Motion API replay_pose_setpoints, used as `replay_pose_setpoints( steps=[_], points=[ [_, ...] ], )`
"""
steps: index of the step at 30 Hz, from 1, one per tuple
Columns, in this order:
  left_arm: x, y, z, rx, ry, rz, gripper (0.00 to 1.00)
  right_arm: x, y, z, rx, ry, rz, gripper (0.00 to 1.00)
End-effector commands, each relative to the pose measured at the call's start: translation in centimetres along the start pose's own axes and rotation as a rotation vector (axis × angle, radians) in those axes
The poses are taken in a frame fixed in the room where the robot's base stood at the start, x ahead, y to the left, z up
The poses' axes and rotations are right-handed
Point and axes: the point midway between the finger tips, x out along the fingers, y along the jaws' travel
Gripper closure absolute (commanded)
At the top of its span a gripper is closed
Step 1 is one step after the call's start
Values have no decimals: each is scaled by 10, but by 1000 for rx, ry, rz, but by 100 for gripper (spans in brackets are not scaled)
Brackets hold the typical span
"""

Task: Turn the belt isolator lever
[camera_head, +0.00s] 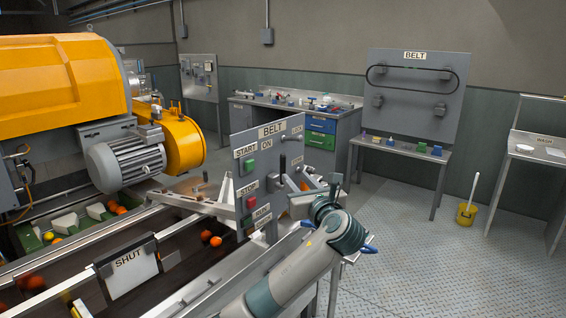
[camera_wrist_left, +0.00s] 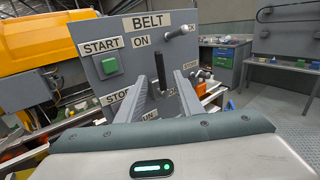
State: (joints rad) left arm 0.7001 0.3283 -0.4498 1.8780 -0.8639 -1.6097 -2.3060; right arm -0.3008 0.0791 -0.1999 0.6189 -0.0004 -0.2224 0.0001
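The grey BELT panel (camera_head: 262,195) stands beside the conveyor and shows large in the left wrist view (camera_wrist_left: 100,85). Its isolator lever is a black handle (camera_wrist_left: 160,67) standing upright under the ON label; in the head view the lever (camera_head: 282,163) shows at the panel's right side. My left gripper (camera_head: 295,190) is in front of the panel. In the left wrist view its two grey fingers (camera_wrist_left: 162,90) are apart, one on each side of the lever's lower part. I cannot tell whether they touch it. My right gripper is not in view.
A green START button (camera_wrist_left: 110,66) is left of the lever, and a peg-like handle (camera_wrist_left: 180,33) sticks out upper right. A red stop button (camera_head: 250,201) is lower on the panel. The conveyor (camera_head: 190,262) carries oranges.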

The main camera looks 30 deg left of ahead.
Motion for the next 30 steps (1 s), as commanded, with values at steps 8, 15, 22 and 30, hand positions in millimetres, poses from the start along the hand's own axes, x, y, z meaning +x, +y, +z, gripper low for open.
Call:
replay_pose_setpoints(
  steps=[8,15,22,30],
  points=[
    [52,1,2,3,1,4,67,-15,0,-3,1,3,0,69],
    [92,1,2,1,1,2,67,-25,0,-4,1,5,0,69],
    [116,0,1,1,1,1,67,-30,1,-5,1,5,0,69],
    [121,0,0,-1,1,0,67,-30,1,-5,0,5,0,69]
  ],
)
